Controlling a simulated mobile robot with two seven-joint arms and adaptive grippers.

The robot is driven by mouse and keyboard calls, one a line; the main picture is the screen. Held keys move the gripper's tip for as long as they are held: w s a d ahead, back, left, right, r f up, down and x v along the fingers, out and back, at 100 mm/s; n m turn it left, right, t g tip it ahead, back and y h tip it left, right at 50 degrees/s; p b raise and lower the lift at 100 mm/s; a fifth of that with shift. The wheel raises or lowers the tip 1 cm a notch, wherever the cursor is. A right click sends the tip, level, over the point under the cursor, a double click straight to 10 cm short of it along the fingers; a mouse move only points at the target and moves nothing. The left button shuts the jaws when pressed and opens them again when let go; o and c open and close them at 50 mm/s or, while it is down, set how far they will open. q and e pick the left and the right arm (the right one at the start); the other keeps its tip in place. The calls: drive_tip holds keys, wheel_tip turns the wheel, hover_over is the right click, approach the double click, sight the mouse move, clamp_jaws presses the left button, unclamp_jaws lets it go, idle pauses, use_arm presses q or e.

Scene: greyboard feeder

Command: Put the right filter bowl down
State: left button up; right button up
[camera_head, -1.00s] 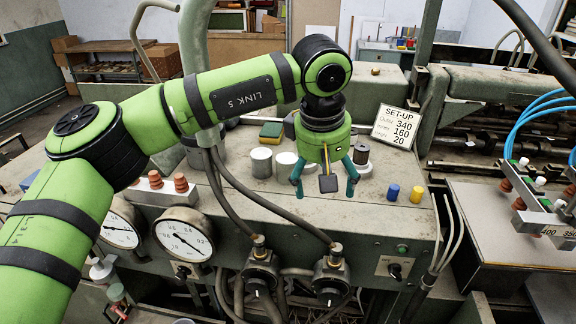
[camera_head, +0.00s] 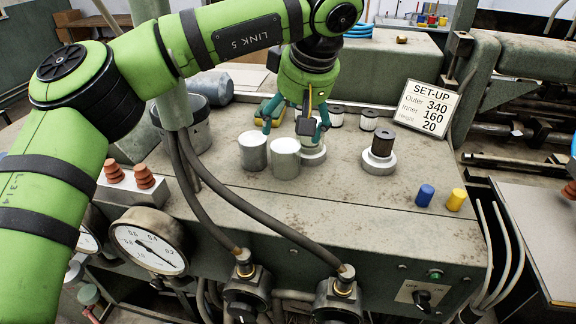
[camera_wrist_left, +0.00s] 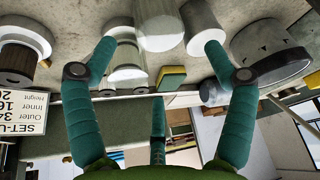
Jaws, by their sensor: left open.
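Two pale, cloudy cylinders that look like the filter bowls stand upright side by side on the grey bench top: the left one (camera_head: 253,151) and the right one (camera_head: 286,159). My left gripper (camera_head: 294,128) is open just behind and above the right bowl, its fingers spread and nothing gripped. In the left wrist view, a see-through bowl (camera_wrist_left: 160,24) shows beyond and between the open fingertips (camera_wrist_left: 160,48), apart from them. A white round base (camera_head: 314,156) sits just right of the right bowl, partly hidden by it. My right gripper is out of view.
A dark cylinder on a white base (camera_head: 380,152) stands to the right. A SET-UP sign (camera_head: 425,108) is behind it. Blue (camera_head: 425,195) and yellow (camera_head: 456,199) pegs stand near the front edge. A bucket (camera_head: 190,132) is at left. Hoses cross the front.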

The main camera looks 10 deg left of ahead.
sight(286, 146)
use_arm(q)
drive_tip(key=shift+s+f+b, duration=0.4)
drive_tip(key=shift+f, duration=0.4)
drive_tip(key=shift+w+a+f, duration=0.1)
drive_tip(key=shift+w+f, duration=0.05)
drive_tip(key=shift+f, duration=0.15)
drive_tip(key=p+x, duration=0.4)
drive_tip(key=x, duration=0.1)
drive_tip(key=shift+w+a+f, duration=0.1)
drive_tip(key=shift+w+a, duration=0.05)
drive_tip(key=shift+w, duration=0.05)
drive_tip(key=shift+w+a+f, duration=0.1)
drive_tip(key=shift+w+f, duration=0.05)
drive_tip(key=shift+f, duration=0.4)
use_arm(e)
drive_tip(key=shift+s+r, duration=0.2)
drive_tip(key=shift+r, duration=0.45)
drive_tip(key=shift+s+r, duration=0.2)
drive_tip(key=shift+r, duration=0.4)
use_arm(q)
drive_tip(key=c, duration=1.1)
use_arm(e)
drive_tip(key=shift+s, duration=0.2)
